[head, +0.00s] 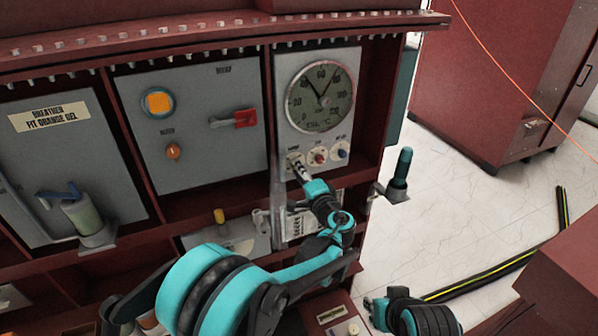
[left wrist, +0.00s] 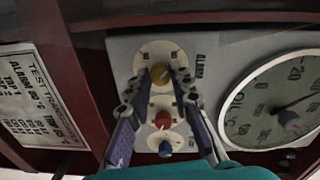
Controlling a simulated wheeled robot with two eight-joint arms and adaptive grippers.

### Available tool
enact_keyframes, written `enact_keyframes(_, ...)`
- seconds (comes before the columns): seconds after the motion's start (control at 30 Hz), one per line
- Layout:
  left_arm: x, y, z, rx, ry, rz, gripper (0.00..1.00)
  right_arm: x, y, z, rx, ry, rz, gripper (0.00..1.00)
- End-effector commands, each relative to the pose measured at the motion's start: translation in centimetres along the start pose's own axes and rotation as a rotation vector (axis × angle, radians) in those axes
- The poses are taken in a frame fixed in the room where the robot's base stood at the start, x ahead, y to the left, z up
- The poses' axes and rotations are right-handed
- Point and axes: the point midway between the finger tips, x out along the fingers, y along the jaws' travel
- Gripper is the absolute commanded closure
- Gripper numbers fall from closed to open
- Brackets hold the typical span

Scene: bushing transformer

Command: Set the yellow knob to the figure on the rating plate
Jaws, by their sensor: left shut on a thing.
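The yellow knob (left wrist: 161,73) sits on a pale round dial marked ALARM on the grey gauge panel. My left gripper (left wrist: 161,76) has its two fingers on either side of the knob and is shut on it. In the head view my left gripper (head: 294,163) reaches the panel below the gauge and hides the yellow knob. The rating plate (left wrist: 38,95) is at the left in the left wrist view, with text on alarm and trip too small to read surely. In the head view the plate (head: 300,228) is below the panel, partly behind my arm.
A red knob (head: 319,156) and a blue knob (head: 341,153) sit beside the yellow one. The round gauge (head: 320,97) is above them. A red-handled switch (head: 243,118) is on the panel to the left. A dark teal-topped post (head: 401,172) juts out at the right.

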Motion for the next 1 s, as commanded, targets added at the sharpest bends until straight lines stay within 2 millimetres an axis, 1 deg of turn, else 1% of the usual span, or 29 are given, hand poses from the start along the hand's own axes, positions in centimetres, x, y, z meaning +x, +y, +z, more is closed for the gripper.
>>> enact_keyframes(0.37, 0.0, 0.1, 0.1, -0.004, -0.001, 0.002, 1.00, 0.0, 0.0, 0.0, 0.000, 0.000, 0.000, 0.71)
enact_keyframes(0.4, 0.0, 0.1, 0.1, -0.004, -0.001, 0.002, 0.68, 0.0, 0.0, 0.0, 0.000, 0.000, 0.000, 0.71)
enact_keyframes(0.43, 0.0, 0.1, 0.0, -0.004, -0.001, 0.002, 0.60, 0.0, 0.0, 0.0, 0.000, 0.000, 0.000, 0.71)
enact_keyframes(0.47, 0.0, 0.1, 0.0, -0.003, -0.001, 0.002, 0.58, 0.0, 0.0, 0.0, 0.000, 0.000, 0.000, 0.71)
enact_keyframes(0.73, -0.1, 0.0, 0.0, -0.002, 0.000, 0.001, 0.58, 0.0, 0.0, 0.0, 0.000, 0.000, 0.000, 0.71)
enact_keyframes(0.8, -0.3, 0.0, 0.0, -0.002, 0.001, 0.001, 0.58, 0.0, 0.0, 0.0, 0.000, 0.000, 0.000, 0.71)
enact_keyframes(0.87, -0.9, 0.0, 0.0, -0.002, 0.001, 0.001, 0.58, 0.0, 0.0, 0.0, 0.000, 0.000, 0.000, 0.71)
enact_keyframes(1.0, -3.4, 0.0, -0.1, -0.002, 0.003, 0.001, 0.58, 0.0, 0.0, 0.0, 0.000, 0.000, 0.000, 0.71)
